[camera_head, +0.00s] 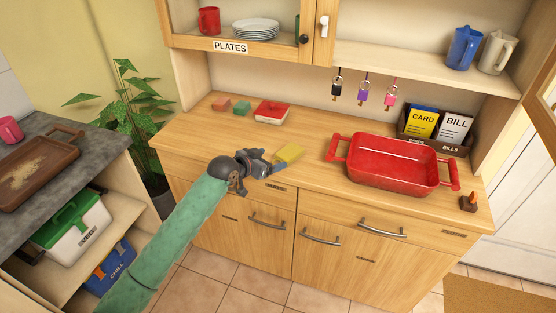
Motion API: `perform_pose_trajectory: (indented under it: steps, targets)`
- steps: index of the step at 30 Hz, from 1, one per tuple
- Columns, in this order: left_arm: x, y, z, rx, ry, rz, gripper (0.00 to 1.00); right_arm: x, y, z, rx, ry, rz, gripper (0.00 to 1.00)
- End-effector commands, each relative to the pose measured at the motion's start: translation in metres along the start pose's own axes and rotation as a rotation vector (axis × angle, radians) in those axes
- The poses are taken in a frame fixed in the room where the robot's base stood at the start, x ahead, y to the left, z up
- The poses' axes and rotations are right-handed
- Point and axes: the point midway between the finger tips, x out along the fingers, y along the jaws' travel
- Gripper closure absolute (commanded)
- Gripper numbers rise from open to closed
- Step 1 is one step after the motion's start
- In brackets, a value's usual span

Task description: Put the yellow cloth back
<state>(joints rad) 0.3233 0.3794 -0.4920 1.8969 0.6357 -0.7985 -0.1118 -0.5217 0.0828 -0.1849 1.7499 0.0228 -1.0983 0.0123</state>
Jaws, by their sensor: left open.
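The yellow cloth (289,153) lies on the wooden sideboard top near its front edge, left of the red pan. It looks like a small folded block. My left gripper (272,162) is open, just left of the cloth with its fingertips close to the cloth's near left end. I cannot tell whether they touch it. My right gripper is out of view.
A large red pan (392,180) stands to the right. Keys (363,92) hang behind. The sideboard top (310,125) between them is clear.

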Motion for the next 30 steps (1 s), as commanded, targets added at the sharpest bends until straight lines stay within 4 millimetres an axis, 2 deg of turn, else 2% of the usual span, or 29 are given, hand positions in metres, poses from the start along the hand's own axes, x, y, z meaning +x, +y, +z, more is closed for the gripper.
perform_pose_trajectory:
  steps: [3,9,26,30]
  targets:
    - [-0.019,0.000,0.002,0.002,0.000,0.000,0.19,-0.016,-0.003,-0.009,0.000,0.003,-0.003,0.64]
    - [-0.038,0.000,0.001,0.001,0.000,0.000,0.19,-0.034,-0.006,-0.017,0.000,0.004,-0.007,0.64]
    - [-0.042,0.000,0.000,0.000,0.000,0.000,0.19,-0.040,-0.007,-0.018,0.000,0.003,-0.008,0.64]
    - [-0.045,0.007,0.010,-0.006,-0.017,-0.002,0.19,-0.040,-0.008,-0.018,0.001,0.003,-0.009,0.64]
